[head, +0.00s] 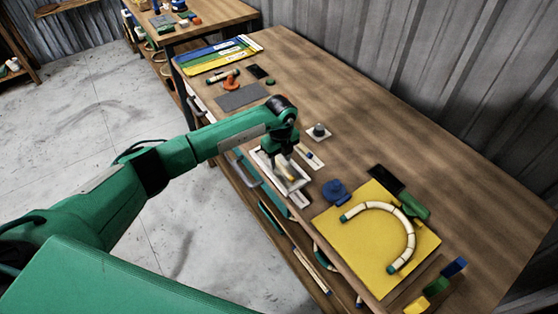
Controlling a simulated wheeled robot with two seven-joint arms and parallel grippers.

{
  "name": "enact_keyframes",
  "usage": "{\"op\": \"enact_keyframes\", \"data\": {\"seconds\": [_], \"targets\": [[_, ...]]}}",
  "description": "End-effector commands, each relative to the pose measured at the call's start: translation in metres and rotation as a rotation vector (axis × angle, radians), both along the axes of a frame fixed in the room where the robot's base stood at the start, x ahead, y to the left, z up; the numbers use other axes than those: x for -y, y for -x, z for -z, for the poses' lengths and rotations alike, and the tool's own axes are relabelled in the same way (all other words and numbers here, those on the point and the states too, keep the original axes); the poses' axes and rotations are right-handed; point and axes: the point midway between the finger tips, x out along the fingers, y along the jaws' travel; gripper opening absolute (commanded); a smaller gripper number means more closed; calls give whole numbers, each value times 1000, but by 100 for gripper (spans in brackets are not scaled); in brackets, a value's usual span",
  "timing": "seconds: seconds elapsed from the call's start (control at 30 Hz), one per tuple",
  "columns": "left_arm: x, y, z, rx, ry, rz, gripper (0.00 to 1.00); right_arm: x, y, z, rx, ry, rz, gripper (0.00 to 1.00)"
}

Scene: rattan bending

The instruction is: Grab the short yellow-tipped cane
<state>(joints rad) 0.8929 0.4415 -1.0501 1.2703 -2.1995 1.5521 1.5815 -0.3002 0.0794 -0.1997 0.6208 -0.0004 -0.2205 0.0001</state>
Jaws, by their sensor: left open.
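A white tray (303,184) lies near the front edge of the wooden bench. A short pale cane with what looks like a yellow tip (289,178) lies in it, partly hidden by my left gripper. My left gripper (283,167) points down over the tray, its fingers open and close to the cane. I cannot tell whether the fingers touch it. My right gripper is not in view.
A curved cane with green tips (410,226) lies on a yellow board (358,262) at the right, beside a blue knob-like piece (336,191). The bench's back is clear.

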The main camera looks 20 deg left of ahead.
Motion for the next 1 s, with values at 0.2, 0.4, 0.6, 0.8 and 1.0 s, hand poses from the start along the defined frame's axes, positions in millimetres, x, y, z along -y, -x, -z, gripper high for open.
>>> {"op": "enact_keyframes", "data": {"seconds": [0.2,0.4,0.6,0.8,1.0], "targets": [[1,0,15,-1,1,1,45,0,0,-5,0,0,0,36],[0,0,15,0,1,1,39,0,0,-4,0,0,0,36],[0,0,15,0,1,1,0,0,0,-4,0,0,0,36],[0,0,14,1,1,1,0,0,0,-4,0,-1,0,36],[0,-1,10,2,2,1,0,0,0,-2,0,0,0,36]]}}
